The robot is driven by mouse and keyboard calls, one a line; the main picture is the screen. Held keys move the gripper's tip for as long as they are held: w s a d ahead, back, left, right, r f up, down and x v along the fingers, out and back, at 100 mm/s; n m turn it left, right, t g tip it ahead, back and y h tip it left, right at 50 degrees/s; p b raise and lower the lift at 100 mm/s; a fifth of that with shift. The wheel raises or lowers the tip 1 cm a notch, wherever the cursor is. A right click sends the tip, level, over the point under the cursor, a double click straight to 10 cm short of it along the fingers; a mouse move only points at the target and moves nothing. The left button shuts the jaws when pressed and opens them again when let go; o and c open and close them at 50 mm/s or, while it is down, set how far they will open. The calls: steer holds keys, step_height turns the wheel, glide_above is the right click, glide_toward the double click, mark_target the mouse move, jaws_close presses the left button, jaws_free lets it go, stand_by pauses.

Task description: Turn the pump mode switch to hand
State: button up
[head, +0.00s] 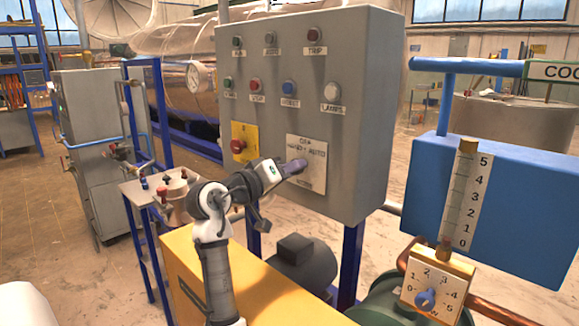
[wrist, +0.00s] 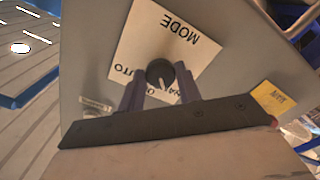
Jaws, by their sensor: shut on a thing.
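The pump mode switch is a dark round knob (wrist: 158,71) with a white pointer line, on a pale plate (head: 319,153) low on the right of the grey panel. In the wrist view the plate appears upside down, with MODE at the top and part of AUTO at the left. The lettering below the knob is partly hidden by my fingers. The pointer points down and slightly right, toward the partly hidden lettering. My gripper (head: 300,166) is at the plate, its fingers on both sides of the knob and shut on it. The knob is hidden in the head view.
The grey control panel (head: 365,100) also carries several lamps and buttons, and a red knob on a yellow plate (head: 245,142) left of my gripper.

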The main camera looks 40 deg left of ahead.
steer(key=shift+r+n, duration=0.1)
steer(key=shift+n, duration=0.4)
steer(key=o, duration=1)
steer(key=s+a+b, duration=0.1)
steer(key=s+b, duration=0.3)
steer(key=s, duration=0.9)
steer(key=shift+s, duration=0.4)
